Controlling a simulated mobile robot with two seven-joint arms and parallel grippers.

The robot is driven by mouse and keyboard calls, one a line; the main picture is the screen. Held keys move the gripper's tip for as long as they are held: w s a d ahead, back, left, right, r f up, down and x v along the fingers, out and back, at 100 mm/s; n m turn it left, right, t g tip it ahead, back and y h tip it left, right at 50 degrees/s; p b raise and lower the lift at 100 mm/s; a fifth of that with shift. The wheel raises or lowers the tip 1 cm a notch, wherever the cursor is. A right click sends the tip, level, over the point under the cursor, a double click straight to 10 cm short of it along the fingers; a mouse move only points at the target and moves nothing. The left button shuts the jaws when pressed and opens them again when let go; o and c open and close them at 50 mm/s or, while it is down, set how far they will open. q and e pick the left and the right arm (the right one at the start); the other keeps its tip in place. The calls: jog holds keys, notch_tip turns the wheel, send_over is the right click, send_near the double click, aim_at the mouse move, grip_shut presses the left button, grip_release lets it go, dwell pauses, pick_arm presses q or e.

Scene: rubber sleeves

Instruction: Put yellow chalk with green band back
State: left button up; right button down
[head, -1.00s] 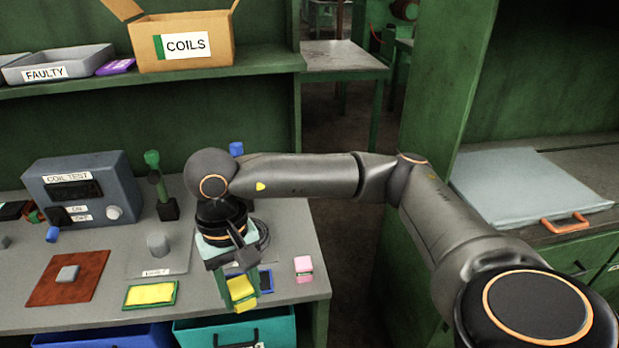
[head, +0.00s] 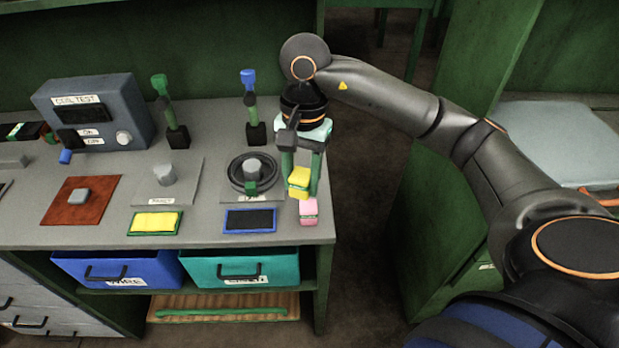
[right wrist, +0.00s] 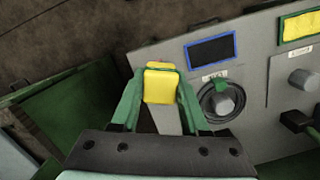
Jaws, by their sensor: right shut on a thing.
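My right gripper (head: 301,178) is shut on a yellow chalk block (head: 299,182) near the right end of the workbench. The right wrist view shows the yellow block (right wrist: 160,86) between the green fingers of the same gripper (right wrist: 160,92). Its green band is hard to make out against the fingers. A pink block with a band (head: 308,211) sits on the bench at the right front edge, just below the held block in the head view. My left gripper is not in view.
A blue-framed dark pad (head: 250,220) and a green-framed yellow pad (head: 156,223) lie along the front edge. Behind them are a round coil stand (head: 251,172), a grey cylinder (head: 164,174) and upright posts (head: 250,110). A coil test box (head: 95,112) stands at the left.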

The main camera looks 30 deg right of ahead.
aim_at(303, 169)
jog(key=w+d+f, duration=0.2)
jog(key=w, duration=0.1)
jog(key=shift+w+d, duration=0.2)
jog(key=shift+d, duration=0.15)
jog(key=w+d+f, duration=0.1)
jog(key=f, duration=0.1)
jog(key=w+d+f, duration=0.2)
jog(key=w+f, duration=0.1)
jog(key=shift+d+f+p, duration=0.15)
jog(key=shift+f+p, duration=0.15)
jog(key=shift+w+d+f, duration=0.2)
jog(key=shift+w+f, duration=0.05)
jog(key=shift+f, duration=0.2)
notch_tip(303, 169, down, 2)
jog(key=shift+s+f+p, duration=0.1)
jog(key=shift+f+p, duration=0.05)
jog(key=shift+p, duration=0.2)
jog(key=shift+f, duration=0.25)
jog(key=shift+f, duration=0.1)
jog(key=shift+f+b, duration=0.15)
jog(key=shift+b, duration=0.15)
jog(key=shift+c, duration=2)
grip_release()
